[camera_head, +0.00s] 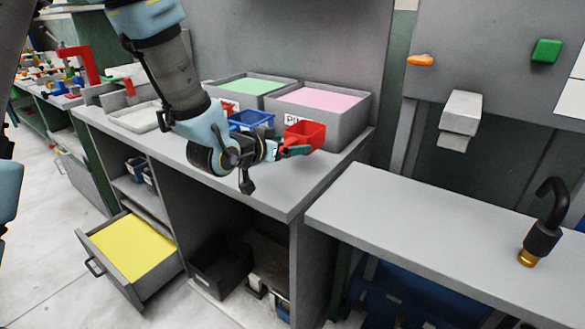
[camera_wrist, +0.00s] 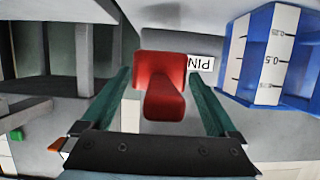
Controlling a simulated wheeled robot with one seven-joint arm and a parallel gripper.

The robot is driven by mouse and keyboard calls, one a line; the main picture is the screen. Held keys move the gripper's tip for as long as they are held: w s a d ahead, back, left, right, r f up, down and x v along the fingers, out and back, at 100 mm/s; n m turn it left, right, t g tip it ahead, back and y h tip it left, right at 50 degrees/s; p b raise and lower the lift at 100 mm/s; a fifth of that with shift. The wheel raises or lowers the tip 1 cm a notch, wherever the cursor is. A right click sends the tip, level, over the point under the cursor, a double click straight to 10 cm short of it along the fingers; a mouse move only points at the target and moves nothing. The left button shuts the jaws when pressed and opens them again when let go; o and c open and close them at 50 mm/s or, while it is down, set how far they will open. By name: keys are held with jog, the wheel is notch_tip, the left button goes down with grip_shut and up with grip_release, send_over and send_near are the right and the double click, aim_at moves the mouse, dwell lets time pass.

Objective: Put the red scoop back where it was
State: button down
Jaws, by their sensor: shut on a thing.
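The red scoop (camera_head: 305,134) is in my gripper (camera_head: 286,151), above the grey worktop and in front of the bin with pink contents. In the wrist view the red scoop (camera_wrist: 160,68) sits between the two green fingers of my gripper (camera_wrist: 163,100), its handle pointing back toward the palm. The grey bin with pink contents (camera_head: 350,117) carries a label that is partly covered by the scoop. The bin with green contents (camera_head: 223,90) stands left of it.
A pale tray (camera_head: 136,117) lies further left. An open drawer with yellow contents (camera_head: 128,247) juts out below. The right bench (camera_head: 400,220) has a black tap (camera_head: 543,235).

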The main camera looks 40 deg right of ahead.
aim_at(288, 180)
jog(key=shift+f+p, duration=0.4)
jog(key=shift+f, duration=2.65)
jog(key=shift+f, duration=0.1)
grip_release()
jog(key=shift+r, duration=0.2)
jog(key=b+v, duration=0.2)
jog(key=v, duration=0.5)
jog(key=shift+a, duration=0.2)
jog(key=p+v, duration=0.2)
jog(key=p, duration=0.1)
jog(key=shift+s+a+r+p, duration=0.15)
jog(key=shift+a+r+p, duration=0.15)
jog(key=shift+r, duration=0.1)
jog(key=shift+p, duration=1.25)
